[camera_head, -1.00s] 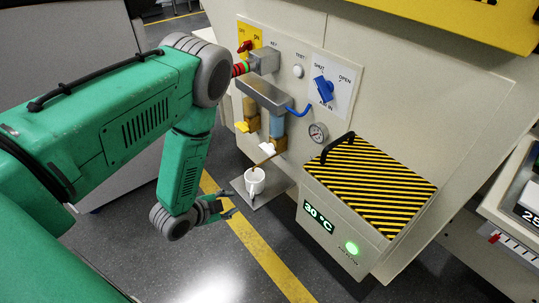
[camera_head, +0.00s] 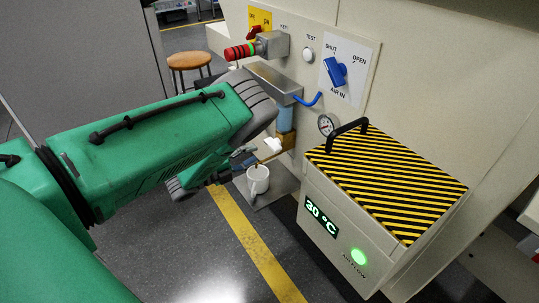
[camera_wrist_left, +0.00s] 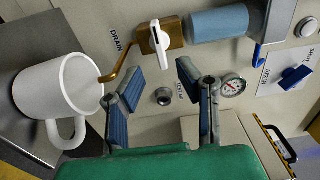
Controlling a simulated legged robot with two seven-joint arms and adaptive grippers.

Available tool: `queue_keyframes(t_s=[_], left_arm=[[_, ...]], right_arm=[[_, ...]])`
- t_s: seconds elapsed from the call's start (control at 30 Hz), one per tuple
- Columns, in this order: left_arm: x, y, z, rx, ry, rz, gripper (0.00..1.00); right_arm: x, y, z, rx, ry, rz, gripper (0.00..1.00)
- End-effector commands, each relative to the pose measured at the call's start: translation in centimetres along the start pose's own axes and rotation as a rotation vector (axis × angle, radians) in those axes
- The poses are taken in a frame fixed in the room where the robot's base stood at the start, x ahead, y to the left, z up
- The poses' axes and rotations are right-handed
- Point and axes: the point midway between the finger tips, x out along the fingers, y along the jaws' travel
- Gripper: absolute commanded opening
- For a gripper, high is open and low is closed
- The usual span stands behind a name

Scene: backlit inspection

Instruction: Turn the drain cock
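The drain cock is a white lever (camera_wrist_left: 159,42) on a brass body (camera_wrist_left: 172,36), beside the word DRAIN in the left wrist view. A bent brass spout (camera_wrist_left: 122,66) runs from it to a white mug (camera_wrist_left: 70,88). In the head view the white lever (camera_head: 273,146) shows just past my left gripper (camera_head: 244,157). In the left wrist view my left gripper (camera_wrist_left: 158,66) is open and empty, its two blue-padded fingers apart. The lever appears between and beyond the fingertips; I see no contact. My right gripper is not in view.
The mug (camera_head: 258,181) stands on a metal plate (camera_head: 278,187) below the spout. A striped box (camera_head: 385,180) with a black handle juts out at right. A gauge (camera_head: 326,124) and blue AIR IN knob (camera_head: 335,72) are on the panel. A stool (camera_head: 190,62) stands behind.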

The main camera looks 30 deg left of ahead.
Motion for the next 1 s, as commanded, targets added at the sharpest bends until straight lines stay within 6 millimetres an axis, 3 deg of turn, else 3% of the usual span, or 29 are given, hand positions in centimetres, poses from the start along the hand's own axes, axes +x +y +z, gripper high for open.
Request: queue_keyframes(t_s=[0.07,0.3,0.5,0.77,0.87,1.0], left_arm=[[1.6,0.6,-0.1,0.001,0.006,-0.003,0.3],[5.4,0.1,0.2,-0.004,-0.001,-0.005,0.3],[6.6,0.1,0.1,-0.003,-0.002,-0.002,0.3],[6.7,0.0,0.1,-0.003,-0.002,-0.001,0.3],[6.7,0.1,0.1,-0.003,-0.002,-0.001,0.0],[6.7,0.1,0.2,-0.003,-0.003,0.0,0.0]], right_arm=[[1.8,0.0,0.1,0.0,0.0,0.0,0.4],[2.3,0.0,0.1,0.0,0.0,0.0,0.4],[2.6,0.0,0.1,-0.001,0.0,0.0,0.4],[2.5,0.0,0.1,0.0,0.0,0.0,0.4],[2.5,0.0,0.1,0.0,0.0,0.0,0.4],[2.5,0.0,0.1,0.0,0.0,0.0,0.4]])
